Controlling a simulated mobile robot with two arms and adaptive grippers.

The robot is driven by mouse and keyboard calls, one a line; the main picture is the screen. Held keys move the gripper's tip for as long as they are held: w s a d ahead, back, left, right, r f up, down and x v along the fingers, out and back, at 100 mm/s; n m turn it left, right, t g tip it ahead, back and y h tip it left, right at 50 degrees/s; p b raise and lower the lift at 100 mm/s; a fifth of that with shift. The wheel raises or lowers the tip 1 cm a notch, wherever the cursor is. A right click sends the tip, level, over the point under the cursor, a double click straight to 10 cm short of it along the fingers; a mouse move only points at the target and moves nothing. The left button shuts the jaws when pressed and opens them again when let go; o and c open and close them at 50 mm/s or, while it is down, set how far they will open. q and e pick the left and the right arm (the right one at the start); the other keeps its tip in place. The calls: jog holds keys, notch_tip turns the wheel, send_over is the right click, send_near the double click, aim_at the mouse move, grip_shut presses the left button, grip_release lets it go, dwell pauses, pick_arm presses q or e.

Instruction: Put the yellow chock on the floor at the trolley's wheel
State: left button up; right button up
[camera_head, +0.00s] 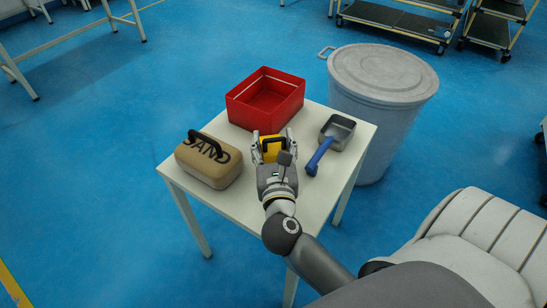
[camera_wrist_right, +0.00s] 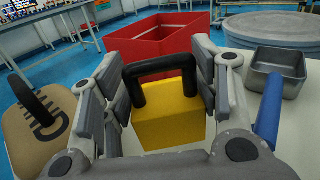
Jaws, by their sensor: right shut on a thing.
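The yellow chock (camera_head: 270,154) with a black handle is at the small white table (camera_head: 225,134), in front of the red bin. In the right wrist view the chock (camera_wrist_right: 168,122) fills the middle, its black handle (camera_wrist_right: 160,66) between the fingers. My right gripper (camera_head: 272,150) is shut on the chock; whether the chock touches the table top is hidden. Trolleys (camera_head: 398,20) with dark shelves and yellow edges stand on the blue floor at the top right, with small wheels (camera_head: 441,50). My left gripper is not in view.
On the table are the red bin (camera_head: 246,116), a tan sand bag (camera_head: 205,172) at the left and a metal scoop with a blue handle (camera_head: 317,158) at the right. A grey lidded barrel (camera_head: 375,120) stands right behind the table.

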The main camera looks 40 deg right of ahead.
jog(key=shift+f+b, duration=0.9)
jog(key=shift+f, duration=1.2)
jog(key=shift+f, duration=0.2)
jog(key=o, duration=1.6)
jog(key=shift+o, duration=0.2)
jog(key=shift+r, duration=0.15)
